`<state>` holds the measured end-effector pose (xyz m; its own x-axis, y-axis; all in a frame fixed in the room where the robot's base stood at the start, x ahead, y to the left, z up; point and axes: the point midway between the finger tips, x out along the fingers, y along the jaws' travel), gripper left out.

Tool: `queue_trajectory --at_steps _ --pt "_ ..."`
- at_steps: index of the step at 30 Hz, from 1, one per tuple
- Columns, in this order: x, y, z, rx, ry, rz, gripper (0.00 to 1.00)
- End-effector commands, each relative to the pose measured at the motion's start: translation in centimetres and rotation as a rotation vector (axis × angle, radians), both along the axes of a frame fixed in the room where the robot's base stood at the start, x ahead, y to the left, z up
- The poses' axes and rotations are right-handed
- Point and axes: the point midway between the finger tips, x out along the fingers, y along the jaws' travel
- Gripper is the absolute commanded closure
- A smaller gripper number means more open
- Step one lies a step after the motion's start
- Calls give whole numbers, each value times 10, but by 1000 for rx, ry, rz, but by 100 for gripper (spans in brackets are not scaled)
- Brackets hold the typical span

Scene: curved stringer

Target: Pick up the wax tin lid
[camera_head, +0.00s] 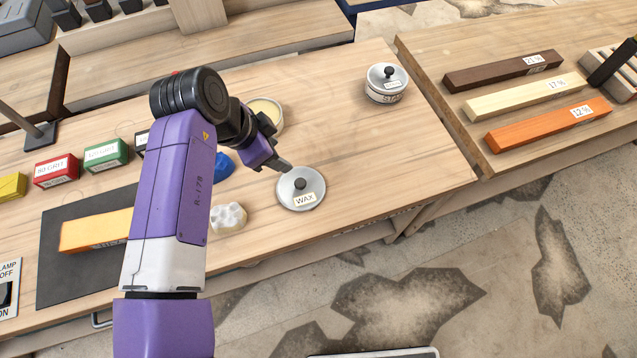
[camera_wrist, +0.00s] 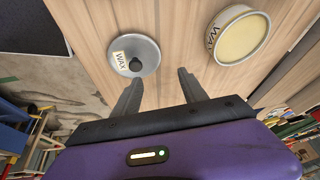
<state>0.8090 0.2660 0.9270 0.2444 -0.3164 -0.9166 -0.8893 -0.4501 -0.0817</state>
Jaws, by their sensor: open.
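The wax tin lid (camera_head: 301,188) is a round silver disc with a black knob and a WAX label, lying on the wooden bench near its front edge. It also shows in the wrist view (camera_wrist: 147,62), beyond the fingertips and left of their middle. The open wax tin (camera_head: 266,115), with pale yellow wax inside, stands behind the lid; in the wrist view it (camera_wrist: 241,38) is at the upper right. My gripper (camera_head: 284,168) is just behind and left of the lid in the head view. In the wrist view its two fingers (camera_wrist: 160,82) are apart with nothing between them.
A second lidded tin (camera_head: 386,84) stands at the back right. A blue item (camera_head: 222,165) and a whitish lumpy piece (camera_head: 229,218) lie left of the lid. Labelled grit blocks (camera_head: 56,170) line the left side. The bench right of the lid is clear.

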Motion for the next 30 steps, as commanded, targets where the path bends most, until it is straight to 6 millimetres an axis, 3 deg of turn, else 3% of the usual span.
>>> queue_trajectory --at_steps 3,6,17,24,30 --pt "-26 -8 -3 -31 72 -117 50" --pt "-35 -10 -5 -27 88 -179 50" --pt "-31 -22 -35 -24 81 -189 50" --pt "-28 -33 -67 -23 82 -188 50" --pt "-27 -36 -77 -20 80 -187 50"
